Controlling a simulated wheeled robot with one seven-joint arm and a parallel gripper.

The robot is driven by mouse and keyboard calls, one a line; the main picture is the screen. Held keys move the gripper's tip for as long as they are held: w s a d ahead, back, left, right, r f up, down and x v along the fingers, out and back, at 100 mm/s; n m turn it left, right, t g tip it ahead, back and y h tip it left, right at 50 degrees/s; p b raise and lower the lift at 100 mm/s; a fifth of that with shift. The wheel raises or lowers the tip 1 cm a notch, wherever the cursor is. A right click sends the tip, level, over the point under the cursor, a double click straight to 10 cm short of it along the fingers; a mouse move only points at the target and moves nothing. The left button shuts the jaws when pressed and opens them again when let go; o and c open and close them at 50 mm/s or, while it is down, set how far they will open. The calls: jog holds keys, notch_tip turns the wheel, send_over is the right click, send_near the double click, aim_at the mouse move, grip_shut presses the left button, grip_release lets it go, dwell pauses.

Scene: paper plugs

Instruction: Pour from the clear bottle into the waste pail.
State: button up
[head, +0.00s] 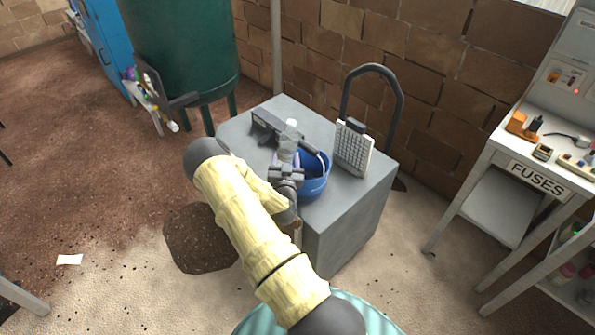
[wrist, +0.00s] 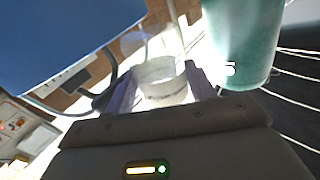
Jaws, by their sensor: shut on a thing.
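The clear bottle (head: 288,141) is in my gripper (head: 287,166), above the grey block and close to the left side of the blue pail. It looks roughly upright in the head view; its liquid level cannot be made out. In the wrist view my gripper (wrist: 162,90) has its two pale fingers on either side of the bottle's whitish, see-through body (wrist: 163,78). The blue waste pail (head: 316,186) stands on the block, partly hidden behind my gripper. A large blue surface fills the wrist view's upper left and looks like the pail (wrist: 60,35) close up.
The grey block (head: 350,215) also bears a dark grey object (head: 268,128) and a white gridded panel (head: 353,150) right of the pail. A dark hoop (head: 398,95) rises behind. A green tank (head: 185,50) stands back left; a fuse table (head: 540,165) stands right.

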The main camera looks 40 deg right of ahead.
aim_at(292, 152)
jog(key=shift+s+d+f+n, duration=0.15)
jog(key=shift+s+d+n, duration=0.55)
jog(key=shift+s+n, duration=0.3)
jog(key=shift+r+p, duration=1.25)
jog(key=shift+r, duration=0.8)
